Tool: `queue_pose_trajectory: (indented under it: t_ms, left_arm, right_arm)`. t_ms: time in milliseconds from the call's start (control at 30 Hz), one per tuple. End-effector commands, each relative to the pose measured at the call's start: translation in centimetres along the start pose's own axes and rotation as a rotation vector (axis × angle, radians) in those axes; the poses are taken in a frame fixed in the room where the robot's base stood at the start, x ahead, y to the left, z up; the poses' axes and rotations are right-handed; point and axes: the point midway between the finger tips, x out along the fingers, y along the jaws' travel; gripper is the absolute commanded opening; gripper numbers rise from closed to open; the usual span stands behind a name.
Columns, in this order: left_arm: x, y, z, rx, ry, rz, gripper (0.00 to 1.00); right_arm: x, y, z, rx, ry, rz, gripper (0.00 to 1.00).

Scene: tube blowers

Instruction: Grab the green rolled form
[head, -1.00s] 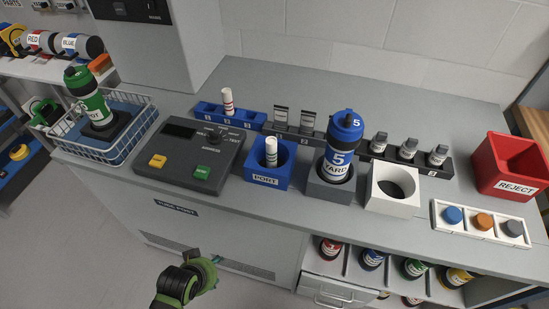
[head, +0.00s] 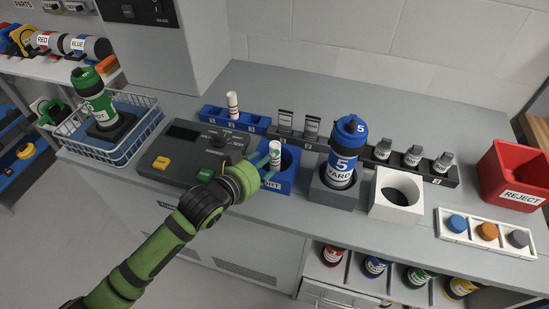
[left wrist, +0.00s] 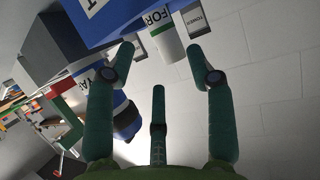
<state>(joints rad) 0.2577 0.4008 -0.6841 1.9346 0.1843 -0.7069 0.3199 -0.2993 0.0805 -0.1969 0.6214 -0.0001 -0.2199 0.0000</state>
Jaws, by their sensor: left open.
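The rolled form is a white roll (head: 276,149) standing upright in the blue PORT box (head: 287,162) in the head view. In the left wrist view its lower text side shows a green band and "FOR" lettering (left wrist: 161,34). My left gripper (head: 269,164) is open in front of the box, with its fingertips close to the roll. In the left wrist view its open fingers (left wrist: 160,52) lie on either side of the roll; I cannot tell if they touch it. My right gripper is not in view.
A grey control console (head: 165,163) lies left of the box, partly behind my arm. A blue bottle (head: 344,150) in a grey holder and a white holder (head: 397,207) stand to the right. A red-banded roll (head: 232,103) stands in a blue rack behind.

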Motion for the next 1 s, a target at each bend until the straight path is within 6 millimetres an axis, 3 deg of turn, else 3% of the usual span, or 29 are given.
queue_pose_trajectory:
  t_ms: [600, 933, 967, 1000]
  left_arm:
    - [6.2, -0.4, -0.3, 0.000, 0.000, -0.001, 0.54]
    - [6.8, -0.3, -0.2, 0.000, 0.001, 0.000, 0.54]
    - [6.8, -0.3, -0.2, 0.000, 0.001, 0.000, 0.50]
    - [6.8, -0.3, -0.1, 0.000, 0.000, 0.000, 0.34]
  right_arm:
    - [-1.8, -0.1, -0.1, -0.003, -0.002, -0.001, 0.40]
    - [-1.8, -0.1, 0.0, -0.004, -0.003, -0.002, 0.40]
    - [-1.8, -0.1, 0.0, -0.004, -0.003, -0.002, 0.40]
    - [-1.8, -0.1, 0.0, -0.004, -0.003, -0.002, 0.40]
